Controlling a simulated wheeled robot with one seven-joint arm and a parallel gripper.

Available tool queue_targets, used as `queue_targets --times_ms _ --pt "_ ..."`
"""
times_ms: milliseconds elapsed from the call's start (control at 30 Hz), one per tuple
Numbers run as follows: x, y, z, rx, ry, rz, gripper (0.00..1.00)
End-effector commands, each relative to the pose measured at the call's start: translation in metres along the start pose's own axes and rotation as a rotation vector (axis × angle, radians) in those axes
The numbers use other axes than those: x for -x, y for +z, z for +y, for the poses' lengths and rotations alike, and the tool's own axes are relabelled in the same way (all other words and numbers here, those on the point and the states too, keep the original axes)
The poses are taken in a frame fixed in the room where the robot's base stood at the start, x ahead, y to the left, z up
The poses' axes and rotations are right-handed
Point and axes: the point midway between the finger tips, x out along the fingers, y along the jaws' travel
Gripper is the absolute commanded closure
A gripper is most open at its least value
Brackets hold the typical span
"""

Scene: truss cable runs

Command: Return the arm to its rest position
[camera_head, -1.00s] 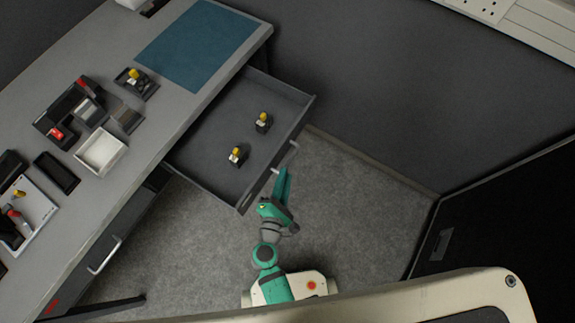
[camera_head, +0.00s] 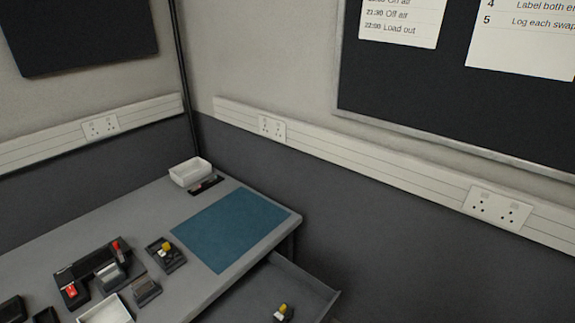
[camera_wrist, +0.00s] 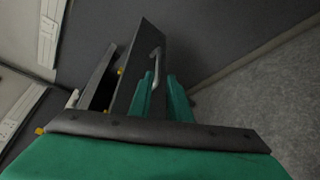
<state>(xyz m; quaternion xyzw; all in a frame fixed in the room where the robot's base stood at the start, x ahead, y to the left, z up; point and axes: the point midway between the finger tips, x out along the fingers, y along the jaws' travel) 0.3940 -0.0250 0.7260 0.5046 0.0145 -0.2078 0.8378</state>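My gripper (camera_wrist: 162,98) shows in the wrist view, its two green fingers apart with a gap between them. It looks empty. The open drawer's front (camera_wrist: 137,75) stands just beyond the fingers, and its bar handle (camera_wrist: 157,62) lines up with the gap; I cannot tell how far off it is. In the head view my arm and gripper are out of frame. The open drawer (camera_head: 268,295) shows there only in part, at the bottom edge, with one yellow-topped connector (camera_head: 283,313) inside.
The desk (camera_head: 215,283) carries a blue mat (camera_head: 230,228), a white bin (camera_head: 190,172), a yellow-topped device (camera_head: 166,256) and a black unit with red parts (camera_head: 95,275). Carpeted floor (camera_wrist: 270,100) lies open right of the drawer in the wrist view.

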Motion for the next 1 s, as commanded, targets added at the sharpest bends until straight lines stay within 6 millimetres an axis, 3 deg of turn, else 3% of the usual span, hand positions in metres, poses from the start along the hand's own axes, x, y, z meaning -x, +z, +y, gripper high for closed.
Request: queue_targets --times_ms 200,367,567,700,833,1000 --pt "0.041 -0.007 -0.029 -0.323 -0.108 0.144 0.83" --pt "0.086 -0.009 -0.030 -0.705 -0.192 0.256 0.83" --pt "0.137 0.006 -0.001 -1.207 -0.249 0.338 0.83" --pt "0.165 0.031 0.030 -1.550 -0.251 0.359 0.83" --pt "0.180 0.056 0.054 -1.798 -0.228 0.358 0.83" --pt "0.189 0.076 0.070 -1.967 -0.200 0.351 0.83"
